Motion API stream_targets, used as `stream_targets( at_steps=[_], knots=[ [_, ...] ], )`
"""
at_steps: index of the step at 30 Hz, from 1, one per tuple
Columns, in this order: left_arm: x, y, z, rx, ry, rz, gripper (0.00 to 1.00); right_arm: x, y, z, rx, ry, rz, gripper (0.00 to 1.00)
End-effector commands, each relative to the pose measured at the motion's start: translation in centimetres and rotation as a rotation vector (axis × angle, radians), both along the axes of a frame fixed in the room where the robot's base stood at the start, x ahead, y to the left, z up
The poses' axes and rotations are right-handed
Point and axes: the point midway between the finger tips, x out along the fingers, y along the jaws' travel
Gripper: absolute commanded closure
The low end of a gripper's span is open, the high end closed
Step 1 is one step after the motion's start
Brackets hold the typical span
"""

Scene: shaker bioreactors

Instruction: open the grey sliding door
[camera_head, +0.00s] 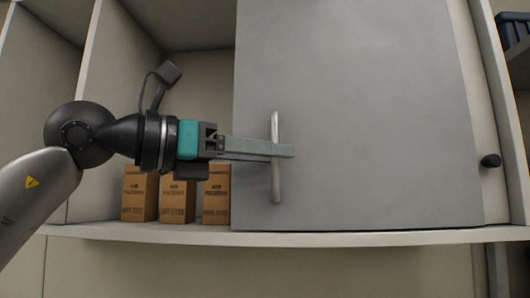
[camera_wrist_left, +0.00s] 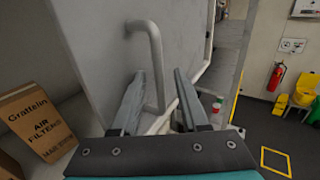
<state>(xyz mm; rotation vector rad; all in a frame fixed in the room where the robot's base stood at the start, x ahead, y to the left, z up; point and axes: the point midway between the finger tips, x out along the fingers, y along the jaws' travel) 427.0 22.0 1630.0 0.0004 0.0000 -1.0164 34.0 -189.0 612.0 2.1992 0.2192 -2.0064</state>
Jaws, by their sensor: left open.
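The grey sliding door (camera_head: 370,80) is a flat panel over the right part of the cabinet front; it fills the upper middle of the left wrist view (camera_wrist_left: 90,40). Its upright bar handle (camera_head: 277,185) sits near the door's left edge. My left gripper (camera_head: 287,150) reaches in level from the left, with its fingers at the middle of the handle. In the left wrist view the open fingers (camera_wrist_left: 157,78) stand on either side of the handle (camera_wrist_left: 156,50), with gaps visible. I cannot tell whether either finger touches it. My right gripper is in neither view.
The cabinet's left part is uncovered, with several brown air filter boxes (camera_head: 178,200) on the shelf (camera_head: 130,232) below my left gripper. A dark knob (camera_head: 490,160) is right of the door. A fire extinguisher (camera_wrist_left: 276,76) and yellow item (camera_wrist_left: 298,97) are far right.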

Motion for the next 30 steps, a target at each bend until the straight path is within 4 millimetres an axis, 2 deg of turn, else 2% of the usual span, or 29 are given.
stream_targets(
  at_steps=[9, 14, 30],
  knots=[
    [0.0, 0.1, 0.0, 0.000, 0.000, 0.001, 0.56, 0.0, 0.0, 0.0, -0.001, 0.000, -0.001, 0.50],
    [-0.6, 1.2, 0.0, -0.003, -0.002, 0.003, 0.56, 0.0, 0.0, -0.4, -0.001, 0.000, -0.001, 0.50],
    [-6.8, 11.2, -0.1, -0.002, -0.001, 0.004, 0.56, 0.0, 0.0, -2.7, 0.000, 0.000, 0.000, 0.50]
  ],
)
